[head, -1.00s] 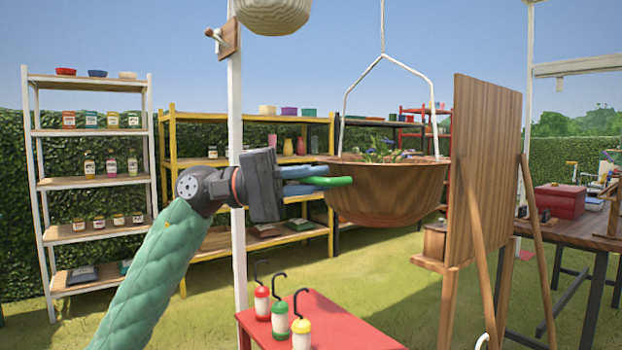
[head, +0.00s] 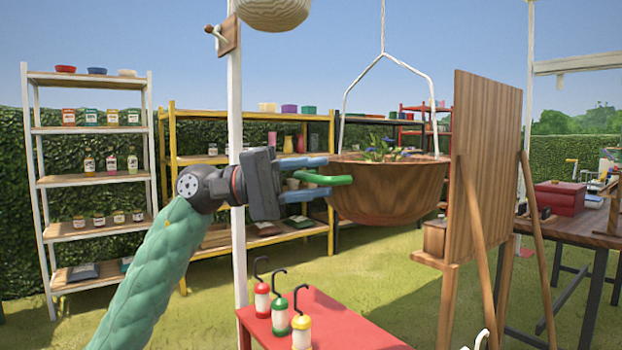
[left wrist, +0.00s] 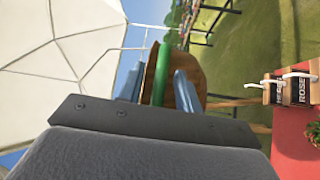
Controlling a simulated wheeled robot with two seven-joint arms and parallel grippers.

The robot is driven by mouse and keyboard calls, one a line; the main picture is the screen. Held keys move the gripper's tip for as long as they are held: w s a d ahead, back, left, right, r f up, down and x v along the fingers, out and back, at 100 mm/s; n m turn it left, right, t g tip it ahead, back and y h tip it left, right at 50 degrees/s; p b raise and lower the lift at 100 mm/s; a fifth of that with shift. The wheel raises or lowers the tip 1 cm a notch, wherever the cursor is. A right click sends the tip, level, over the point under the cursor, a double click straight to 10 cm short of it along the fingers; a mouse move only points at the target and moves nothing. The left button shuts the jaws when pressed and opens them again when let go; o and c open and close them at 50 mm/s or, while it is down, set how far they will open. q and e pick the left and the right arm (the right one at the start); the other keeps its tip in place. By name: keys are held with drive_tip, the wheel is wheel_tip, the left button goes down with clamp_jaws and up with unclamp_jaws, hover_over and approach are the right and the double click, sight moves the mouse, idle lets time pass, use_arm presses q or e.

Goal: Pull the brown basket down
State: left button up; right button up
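The brown basket (head: 388,194) hangs from a white frame and cord in the head view. It is bowl-shaped, holds plants, and its rim looks about level. A green handle-like loop (head: 335,180) sticks out from its left side. My left gripper (head: 318,178) is at that side, with its two blue fingers spread above and below the green loop. In the left wrist view, the loop (left wrist: 160,75) lies between the fingers, and the basket (left wrist: 187,95) shows behind them. The fingers do not look closed on the loop. My right gripper is not in view.
A wooden board (head: 488,170) on an easel stands close right of the basket. A white post (head: 236,240) rises beside my left gripper. Below is a red table (head: 340,325) with lanterns (head: 301,320). Shelves (head: 90,182) stand behind.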

use_arm(q)
drive_tip(key=v, duration=0.7)
drive_tip(key=shift+a, duration=0.4)
